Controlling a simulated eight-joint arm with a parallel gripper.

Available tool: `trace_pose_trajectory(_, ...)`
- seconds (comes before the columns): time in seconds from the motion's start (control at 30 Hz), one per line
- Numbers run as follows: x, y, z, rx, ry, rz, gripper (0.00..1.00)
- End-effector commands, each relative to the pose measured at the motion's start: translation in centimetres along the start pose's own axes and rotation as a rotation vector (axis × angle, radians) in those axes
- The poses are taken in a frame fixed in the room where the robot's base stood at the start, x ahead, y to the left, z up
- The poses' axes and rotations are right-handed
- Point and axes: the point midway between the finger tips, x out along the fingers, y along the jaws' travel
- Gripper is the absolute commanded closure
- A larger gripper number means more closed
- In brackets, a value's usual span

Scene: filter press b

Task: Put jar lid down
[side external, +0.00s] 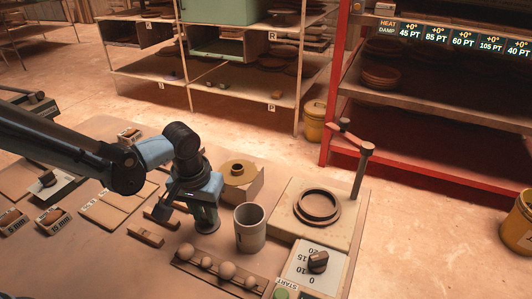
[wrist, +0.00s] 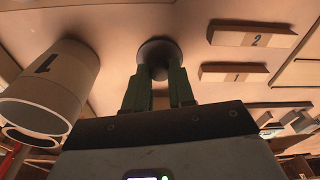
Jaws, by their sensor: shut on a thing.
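My gripper (wrist: 158,76) is shut on the knob of a dark round jar lid (wrist: 157,48), seen between the fingertips in the wrist view. In the side external view my gripper (side external: 206,222) points down at the table, left of a grey cylindrical jar (side external: 250,230). The lid cannot be made out clearly there. The lid is low over the table; I cannot tell whether it touches. The open-topped jar, marked 1, also shows in the wrist view (wrist: 48,88), left of the lid and apart from it.
A tray with several balls (side external: 220,270) lies in front. A plate with a brown ring (side external: 318,206) and an upright post (side external: 362,175) stand right. A dial panel (side external: 316,264) is at front right.

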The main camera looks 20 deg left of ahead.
Motion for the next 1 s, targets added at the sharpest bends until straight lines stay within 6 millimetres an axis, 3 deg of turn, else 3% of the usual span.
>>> trace_pose_trajectory(0.27, 0.3, 0.0, 0.0, 0.0, 0.0, 0.0, 1.0)
trace_pose_trajectory(0.3, 0.3, 0.0, 0.0, 0.0, 0.0, 0.0, 0.72)
trace_pose_trajectory(0.43, 0.2, 0.0, 0.0, 0.0, 0.0, 0.0, 0.52)
trace_pose_trajectory(0.77, 0.1, 0.0, 0.0, 0.0, 0.0, 0.0, 0.51)
trace_pose_trajectory(1.0, -2.2, 0.0, 0.0, 0.0, 0.0, 0.0, 0.51)
